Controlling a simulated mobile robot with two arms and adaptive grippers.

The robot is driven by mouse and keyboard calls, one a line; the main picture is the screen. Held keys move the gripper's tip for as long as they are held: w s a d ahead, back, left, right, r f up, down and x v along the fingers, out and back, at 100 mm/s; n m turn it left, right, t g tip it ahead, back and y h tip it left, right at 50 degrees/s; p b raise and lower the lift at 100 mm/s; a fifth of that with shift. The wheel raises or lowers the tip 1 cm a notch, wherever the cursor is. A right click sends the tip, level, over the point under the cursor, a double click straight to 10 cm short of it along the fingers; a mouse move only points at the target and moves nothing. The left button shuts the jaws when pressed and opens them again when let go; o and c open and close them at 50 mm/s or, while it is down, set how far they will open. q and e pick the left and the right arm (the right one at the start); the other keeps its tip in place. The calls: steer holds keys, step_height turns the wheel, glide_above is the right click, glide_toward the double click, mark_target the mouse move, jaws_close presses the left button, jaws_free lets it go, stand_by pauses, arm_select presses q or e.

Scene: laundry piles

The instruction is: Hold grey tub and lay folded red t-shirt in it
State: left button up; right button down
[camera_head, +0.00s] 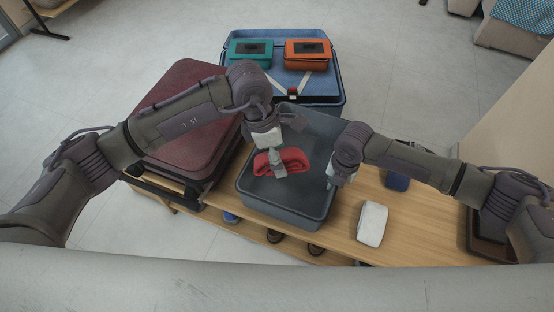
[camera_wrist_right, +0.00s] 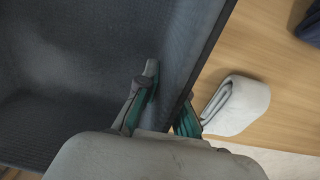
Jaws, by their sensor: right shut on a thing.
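The grey tub (camera_head: 287,218) stands on the wooden bench in the middle of the head view. The folded red t-shirt (camera_head: 294,157) is inside it, low over or on the tub floor; I cannot tell which. My left gripper (camera_head: 279,170) points down into the tub at the t-shirt and hides part of it; its jaw state is unclear. My right gripper (camera_head: 339,182) is at the tub's right wall. In the right wrist view my right gripper (camera_wrist_right: 170,95) has one finger inside and one outside the tub wall (camera_wrist_right: 197,42), shut on it.
A dark red suitcase (camera_head: 176,90) lies left of the tub. An open blue suitcase (camera_head: 230,78) behind holds a teal pouch (camera_head: 250,52) and an orange pouch (camera_head: 307,54). A folded white cloth (camera_head: 372,223) and a dark blue item (camera_head: 397,181) lie right on the bench (camera_head: 340,240).

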arm_select(q)
steer(key=shift+w+d+f+m+t+h, duration=0.1)
steer(key=shift+d+f+m+t+h, duration=0.35)
steer(key=shift+f+m, duration=1.95)
steer(key=shift+w+d+f+m+t+h, duration=0.15)
steer(key=shift+d+f+m+t+h, duration=0.3)
steer(key=shift+f+m, duration=1.85)
steer(key=shift+w+d+f+m+t+h, duration=0.2)
steer(key=shift+f+m+t+h, duration=0.5)
steer(key=shift+f, duration=3.25)
steer(key=shift+s+d+f, duration=0.1)
steer(key=shift+f, duration=0.4)
steer(key=shift+f, duration=0.15)
